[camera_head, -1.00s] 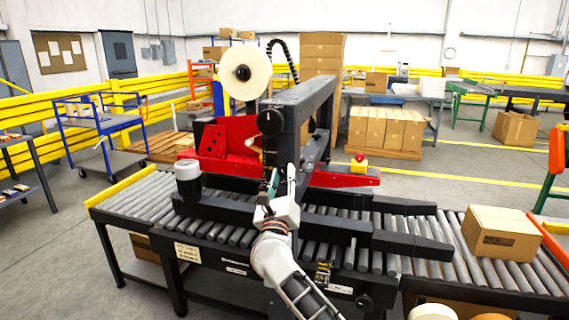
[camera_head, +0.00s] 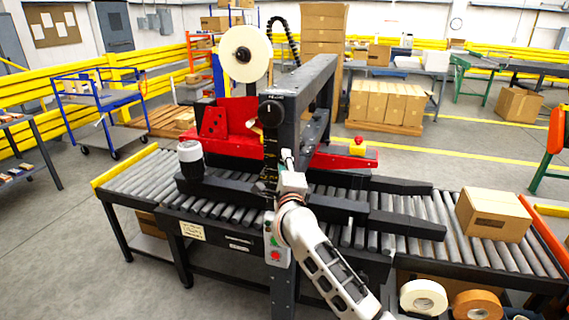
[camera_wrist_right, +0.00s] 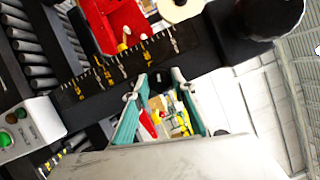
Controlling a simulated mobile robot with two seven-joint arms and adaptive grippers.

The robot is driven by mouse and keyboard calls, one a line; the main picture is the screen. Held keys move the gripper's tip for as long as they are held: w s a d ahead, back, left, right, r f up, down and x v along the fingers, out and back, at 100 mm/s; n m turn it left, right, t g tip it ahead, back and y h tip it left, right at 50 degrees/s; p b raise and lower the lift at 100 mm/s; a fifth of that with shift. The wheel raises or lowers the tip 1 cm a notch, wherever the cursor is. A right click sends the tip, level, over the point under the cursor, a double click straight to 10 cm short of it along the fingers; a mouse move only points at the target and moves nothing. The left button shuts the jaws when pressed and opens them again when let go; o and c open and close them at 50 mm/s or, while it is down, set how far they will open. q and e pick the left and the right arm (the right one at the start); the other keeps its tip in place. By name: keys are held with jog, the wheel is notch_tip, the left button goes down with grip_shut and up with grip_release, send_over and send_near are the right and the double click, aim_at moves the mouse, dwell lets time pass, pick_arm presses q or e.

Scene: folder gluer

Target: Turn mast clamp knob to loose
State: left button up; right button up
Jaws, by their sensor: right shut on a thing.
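The black mast (camera_head: 284,125) stands over the roller conveyor, with a yellow-marked scale on its side. A round black knob (camera_head: 271,113) with a white line, upright in the picture, sits near its top. A large black knob also shows at the upper right of the wrist view (camera_wrist_right: 270,18). My right gripper (camera_head: 288,157) is at the mast, below and to the right of this knob and apart from it. In the wrist view, its teal fingers (camera_wrist_right: 158,82) close around a small dark part at the mast, mostly hidden. My left gripper is out of view.
A control box (camera_head: 276,240) with green and red buttons is below my right gripper. Dark side rails (camera_head: 390,222) and a carton (camera_head: 494,214) are to the right on the rollers. A tape reel (camera_head: 244,54) is above the red frame.

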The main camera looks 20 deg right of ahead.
jog(key=shift+n+g+y, duration=0.3)
jog(key=shift+n+g, duration=0.2)
jog(key=shift+n, duration=0.8)
jog(key=o, duration=1.1)
jog(key=s, duration=0.4)
jog(key=s+a, duration=0.1)
jog(key=s, duration=0.3)
jog(key=s+a, duration=0.1)
jog(key=s, duration=0.2)
jog(key=shift+s+a, duration=0.2)
jog(key=shift+s, duration=0.2)
